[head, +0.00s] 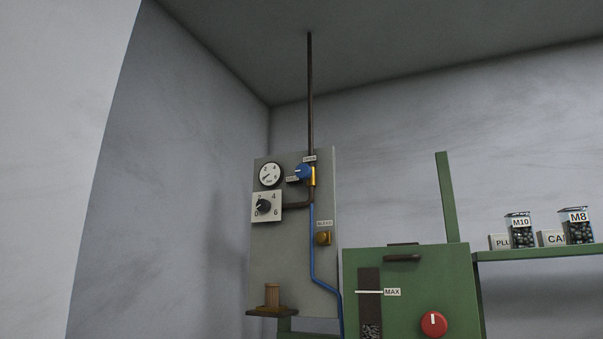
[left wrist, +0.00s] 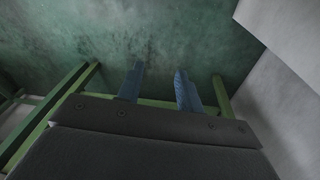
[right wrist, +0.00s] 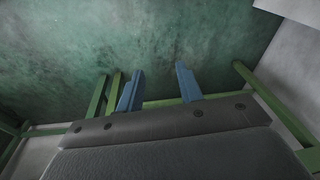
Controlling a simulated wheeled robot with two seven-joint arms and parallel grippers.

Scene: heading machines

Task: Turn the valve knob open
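A blue valve knob (head: 303,171) sits on a brass valve body (head: 313,177) on the grey wall panel in the head view. A small label is above the knob and another is at its left; the upper one seems to read OPEN, but both are too small to be sure. The knob appears to point left. Neither gripper shows in the head view. My left gripper (left wrist: 160,88) is open and empty in the left wrist view, over a green floor. My right gripper (right wrist: 157,88) is open and empty in the right wrist view, also over the floor.
The panel (head: 270,230) also holds a pressure gauge (head: 269,175), a black dial (head: 264,206), and a brass bleed fitting (head: 323,238). A green machine (head: 400,300) with a red knob (head: 434,324) stands at the right. A shelf (head: 540,253) holds jars.

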